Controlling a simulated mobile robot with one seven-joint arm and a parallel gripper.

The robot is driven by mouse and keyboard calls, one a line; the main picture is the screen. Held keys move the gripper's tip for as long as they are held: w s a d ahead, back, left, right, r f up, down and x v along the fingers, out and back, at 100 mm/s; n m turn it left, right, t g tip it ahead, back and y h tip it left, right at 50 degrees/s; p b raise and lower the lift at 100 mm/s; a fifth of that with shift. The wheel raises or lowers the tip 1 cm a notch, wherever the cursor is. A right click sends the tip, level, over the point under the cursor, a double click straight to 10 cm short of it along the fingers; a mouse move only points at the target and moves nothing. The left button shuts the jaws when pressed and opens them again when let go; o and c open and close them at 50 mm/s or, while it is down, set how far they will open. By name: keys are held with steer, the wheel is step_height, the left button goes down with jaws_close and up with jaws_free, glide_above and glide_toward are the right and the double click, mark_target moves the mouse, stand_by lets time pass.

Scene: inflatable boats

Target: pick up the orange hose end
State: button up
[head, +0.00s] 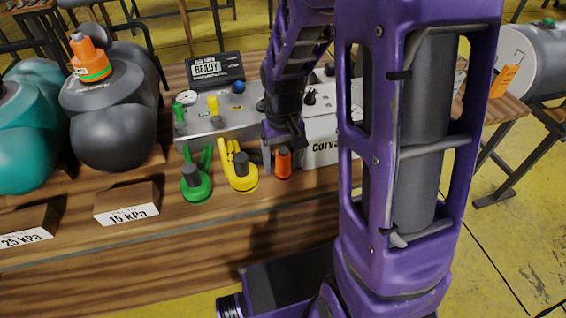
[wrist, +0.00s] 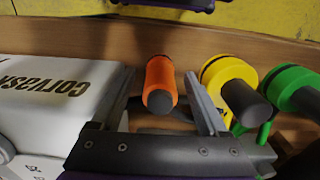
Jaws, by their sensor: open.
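The orange hose end (head: 283,162) stands on the wooden bench in front of the white Corvass box, right of the yellow hose end (head: 241,172). In the wrist view the orange hose end (wrist: 160,82) has a dark grey tip and lies between the two fingers of my gripper (wrist: 168,104). The fingers are apart, with a visible gap on both sides of it. In the head view my gripper (head: 284,150) points down over the orange hose end, and my arm hides part of the space behind it.
The yellow hose end (wrist: 232,85) is close beside one finger, with the green hose end (wrist: 292,95) beyond it. The white Corvass box (wrist: 50,100) is close on the other side. A grey panel (head: 215,122) with valves stands behind. The bench front (head: 190,225) is clear.

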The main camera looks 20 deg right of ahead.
jaws_close()
stand_by(0.3)
